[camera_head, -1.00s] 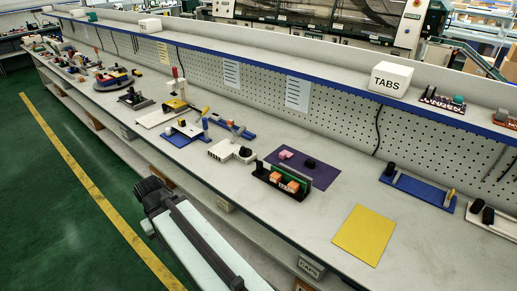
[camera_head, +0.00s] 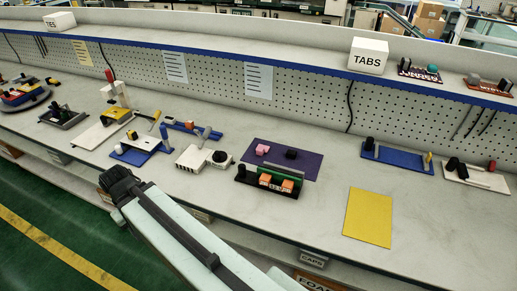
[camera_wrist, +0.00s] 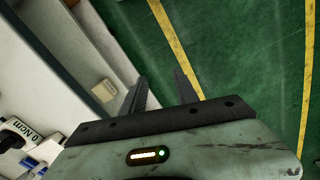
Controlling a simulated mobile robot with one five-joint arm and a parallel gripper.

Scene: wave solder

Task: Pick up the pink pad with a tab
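The small pink pad (camera_head: 262,149) lies on the left part of a purple mat (camera_head: 310,168) on the bench. Its tab is too small to make out. A black block (camera_head: 291,154) sits to its right on the same mat. My gripper (camera_wrist: 160,82) shows in the wrist view with two dark fingers apart and nothing between them. Below the fingers are green floor and yellow lines. In the head view my arm reaches up from the bottom, its dark end in front of the bench's near edge, left of and well apart from the pink pad.
A black holder (camera_head: 257,181) with a green board and orange blocks stands just in front of the mat. A white block with a round part (camera_head: 191,158) is to the left. A yellow sheet (camera_head: 368,217) lies at right. A shelf with a TABS box (camera_head: 368,56) runs behind.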

